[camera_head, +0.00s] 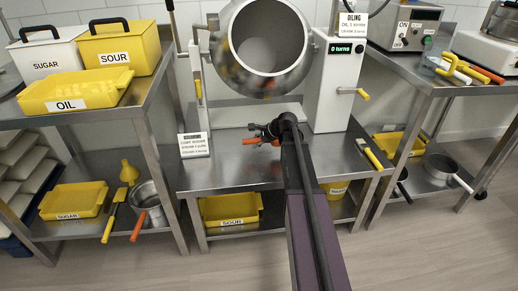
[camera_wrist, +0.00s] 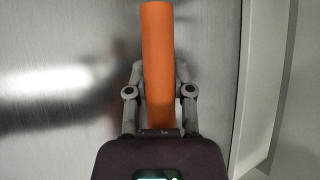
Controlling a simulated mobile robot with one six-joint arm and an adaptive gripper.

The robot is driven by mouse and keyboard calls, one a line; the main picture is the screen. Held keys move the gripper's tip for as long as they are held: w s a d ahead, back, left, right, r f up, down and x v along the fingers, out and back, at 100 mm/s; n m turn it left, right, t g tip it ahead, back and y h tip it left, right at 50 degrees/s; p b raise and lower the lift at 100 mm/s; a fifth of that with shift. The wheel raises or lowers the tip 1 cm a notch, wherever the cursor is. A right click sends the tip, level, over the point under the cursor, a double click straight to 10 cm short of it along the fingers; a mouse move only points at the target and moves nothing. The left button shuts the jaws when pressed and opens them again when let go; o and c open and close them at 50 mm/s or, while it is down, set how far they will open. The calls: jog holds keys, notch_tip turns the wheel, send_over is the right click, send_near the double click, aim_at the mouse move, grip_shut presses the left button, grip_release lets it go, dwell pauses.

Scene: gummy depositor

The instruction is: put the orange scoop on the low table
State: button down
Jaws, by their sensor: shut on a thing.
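The orange scoop (camera_wrist: 157,60) is held in my gripper (camera_wrist: 159,100). In the wrist view its orange cylinder stands between my two fingers and runs up past them. In the head view a short orange end (camera_head: 251,141) sticks out to the left of my gripper (camera_head: 265,132). The rest of the scoop is hidden or too small to make out. My gripper is over the low table (camera_head: 232,172), in front of the drum. I cannot tell whether the scoop touches the table top.
The tumbling drum (camera_head: 268,40) stands behind my gripper, with a white control column (camera_head: 332,90) to its right. A sign (camera_head: 193,145) stands at the table's left end and a yellow-handled tool (camera_head: 371,153) lies at its right. The front left of the top is clear.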

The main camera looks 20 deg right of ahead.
aim_at(251, 153)
jog(key=shift+f+b, duration=1.55)
jog(key=shift+f, duration=0.15)
jog(key=shift+f+b, duration=0.35)
jog(key=shift+s+f+b, duration=0.1)
jog(key=shift+f+b, duration=0.1)
jog(key=shift+b, duration=0.1)
jog(key=c, duration=0.5)
grip_release()
jog(key=shift+f, duration=0.1)
jog(key=shift+r, duration=0.2)
